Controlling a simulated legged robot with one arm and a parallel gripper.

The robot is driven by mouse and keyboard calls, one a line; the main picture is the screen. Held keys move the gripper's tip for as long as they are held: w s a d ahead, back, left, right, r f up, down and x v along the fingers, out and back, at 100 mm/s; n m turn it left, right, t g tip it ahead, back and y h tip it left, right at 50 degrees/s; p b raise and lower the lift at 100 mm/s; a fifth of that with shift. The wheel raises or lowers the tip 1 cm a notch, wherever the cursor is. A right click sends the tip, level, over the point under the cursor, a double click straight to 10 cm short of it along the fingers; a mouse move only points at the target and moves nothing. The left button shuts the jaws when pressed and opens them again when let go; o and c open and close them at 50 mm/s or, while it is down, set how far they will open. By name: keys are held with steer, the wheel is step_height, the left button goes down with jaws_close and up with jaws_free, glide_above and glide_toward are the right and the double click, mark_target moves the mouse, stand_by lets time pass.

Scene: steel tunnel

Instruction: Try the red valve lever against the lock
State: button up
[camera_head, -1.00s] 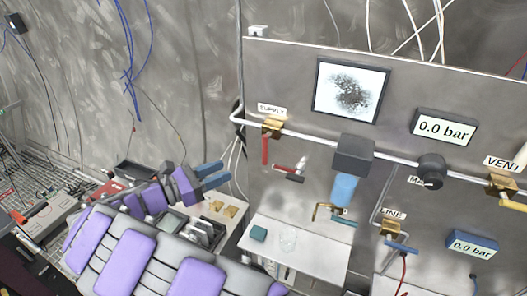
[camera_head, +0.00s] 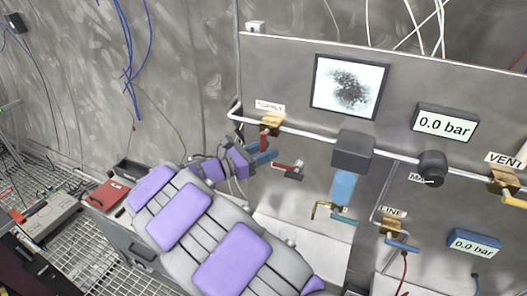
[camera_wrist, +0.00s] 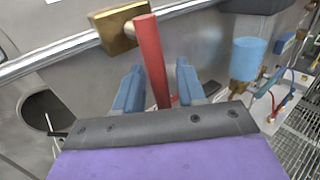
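The red valve lever (camera_wrist: 153,58) hangs down from a brass valve body (camera_wrist: 120,27) on the pipe. In the head view the lever (camera_head: 264,138) shows below the brass valve (camera_head: 272,122) under the SUPPLY label, partly hidden by my gripper. My gripper (camera_wrist: 158,85) is open, with one blue finger on each side of the lever. Gaps show between the lever and both fingers. In the head view my gripper (camera_head: 262,154) is at the lever's lower end. A red-and-grey fitting (camera_head: 289,168) is on the panel to the right; I cannot tell whether it is the lock.
A blue cylinder (camera_head: 342,187) hangs under a dark block (camera_head: 353,150) right of the lever. A pipe runs along the panel. Two gauges, the upper one (camera_head: 445,123) and the lower one (camera_head: 474,243), are further right; the upper reads 0.0 bar. A white bench (camera_head: 310,240) is below.

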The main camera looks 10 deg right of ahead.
steer(key=shift+a, duration=0.15)
steer(key=shift+a, duration=0.2)
steer(key=shift+c, duration=1.1)
steer(key=shift+s+r, duration=0.1)
jaws_close()
steer(key=shift+d, duration=0.1)
steer(key=shift+r+p, duration=0.2)
steer(key=shift+p, duration=0.8)
steer(key=p, duration=0.1)
steer(key=n+p, duration=0.1)
steer(key=shift+s+d+t+h+p, duration=0.15)
steer(key=shift+d+t+h+p, duration=0.15)
steer(key=shift+p, duration=0.1)
steer(key=shift+f+n, duration=0.2)
steer(key=shift+n, duration=0.1)
